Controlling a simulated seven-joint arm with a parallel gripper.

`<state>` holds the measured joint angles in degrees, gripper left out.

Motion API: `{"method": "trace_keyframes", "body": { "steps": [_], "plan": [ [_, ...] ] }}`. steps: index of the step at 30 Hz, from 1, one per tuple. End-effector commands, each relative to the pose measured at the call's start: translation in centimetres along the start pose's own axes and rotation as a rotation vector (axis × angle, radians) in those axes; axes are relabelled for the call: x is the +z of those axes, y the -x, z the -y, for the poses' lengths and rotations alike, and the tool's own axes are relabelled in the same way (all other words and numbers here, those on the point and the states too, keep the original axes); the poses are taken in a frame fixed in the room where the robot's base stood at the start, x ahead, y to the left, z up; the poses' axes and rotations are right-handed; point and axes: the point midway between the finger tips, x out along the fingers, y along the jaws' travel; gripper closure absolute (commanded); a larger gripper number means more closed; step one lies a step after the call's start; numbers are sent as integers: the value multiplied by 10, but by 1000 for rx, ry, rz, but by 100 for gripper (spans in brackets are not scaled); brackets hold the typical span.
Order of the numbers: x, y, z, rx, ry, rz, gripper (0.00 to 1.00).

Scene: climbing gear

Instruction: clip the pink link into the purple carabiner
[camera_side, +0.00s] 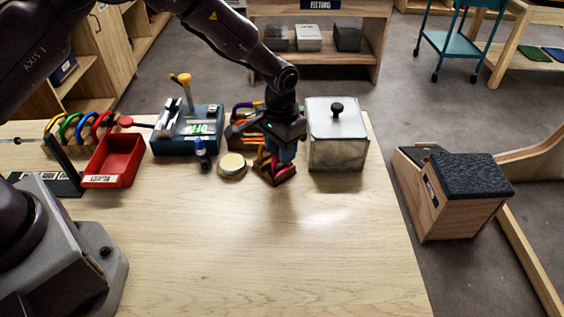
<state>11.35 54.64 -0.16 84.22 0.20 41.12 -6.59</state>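My gripper (280,156) points down over a small wooden block (283,177) near the back of the table. A pink piece (277,166), which looks like the pink link, shows at the block, right below or between the fingers. I cannot tell whether the fingers touch it or are closed on it. A purple curved piece (242,105) shows behind and left of my gripper on an orange-and-dark holder; it may be the purple carabiner, but it is small and partly hidden by the hand.
A lidded grey box (337,150) stands close right of my gripper. To the left are a round tin (232,163), a blue bottle (202,154), a dark blue device (187,140), a red tray (114,160) and a rack of coloured rings (85,128). The table front (270,250) is clear.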

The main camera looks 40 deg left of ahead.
Motion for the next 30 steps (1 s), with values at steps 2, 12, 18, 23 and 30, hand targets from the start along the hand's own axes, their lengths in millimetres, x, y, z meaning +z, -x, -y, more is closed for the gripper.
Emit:
{"method": "trace_keyframes", "body": {
  "steps": [2, 12, 18, 23, 30],
  "plan": [
    [0, 0, 0, 0, 0, 0, 66],
    [0, 0, 0, 0, 0, 0, 100],
    [0, 6, 0, 0, 0, -1, 100],
    [0, 19, 0, 0, 0, -2, 100],
    [0, 38, 0, 0, 0, -2, 100]
  ]
}}
